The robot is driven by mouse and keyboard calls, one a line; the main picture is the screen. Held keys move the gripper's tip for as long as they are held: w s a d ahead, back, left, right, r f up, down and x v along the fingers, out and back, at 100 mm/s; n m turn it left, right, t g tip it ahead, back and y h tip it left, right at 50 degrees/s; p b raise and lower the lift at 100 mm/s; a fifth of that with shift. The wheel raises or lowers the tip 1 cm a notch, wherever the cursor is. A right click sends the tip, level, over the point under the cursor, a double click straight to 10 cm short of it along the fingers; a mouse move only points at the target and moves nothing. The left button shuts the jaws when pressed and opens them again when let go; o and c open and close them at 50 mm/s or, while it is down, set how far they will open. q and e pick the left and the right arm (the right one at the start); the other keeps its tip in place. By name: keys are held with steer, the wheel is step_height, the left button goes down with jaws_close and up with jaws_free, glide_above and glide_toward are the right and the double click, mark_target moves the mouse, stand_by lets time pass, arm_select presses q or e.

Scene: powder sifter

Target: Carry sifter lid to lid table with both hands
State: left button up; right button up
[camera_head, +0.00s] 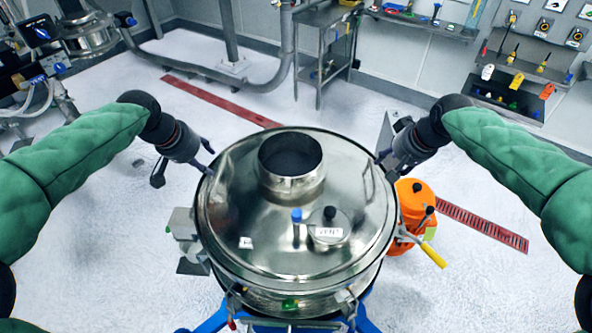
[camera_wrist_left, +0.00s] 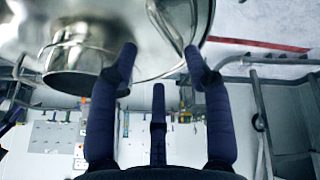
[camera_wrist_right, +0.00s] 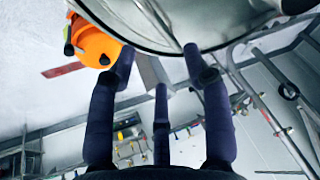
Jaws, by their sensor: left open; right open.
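The sifter lid (camera_head: 250,210) is a round, shiny metal disc with a short open spout (camera_head: 291,165) and a vent cap. It sits on the round sifter body (camera_head: 300,302) in the head view. My left gripper (camera_head: 184,172) is open at the lid's far left rim, and my right gripper (camera_head: 386,164) is open at its far right rim. The lid's rim shows beyond the open fingers in the left wrist view (camera_wrist_left: 160,62) and, at the top, in the right wrist view (camera_wrist_right: 158,58). I cannot tell whether the fingers touch it.
A metal table (camera_head: 322,18) stands at the back; I cannot tell if it is the lid table. An orange container (camera_head: 414,202) stands right of the sifter. Tool shelves (camera_head: 520,85) line the back right wall. The floor at left is mostly clear.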

mark_target(220, 172)
arm_select(q)
steer(key=x, duration=1)
steer(key=shift+s+d+f, duration=0.1)
steer(key=shift+s+f, duration=0.05)
steer(key=shift+f, duration=0.1)
arm_select(e)
steer(key=x, duration=1)
steer(key=shift+s+a+f, duration=0.1)
steer(key=shift+f, duration=0.15)
arm_select(q)
jaws_close()
arm_select(e)
jaws_close()
arm_select(q)
steer(key=shift+r, duration=0.35)
arm_select(e)
steer(key=shift+r, duration=0.3)
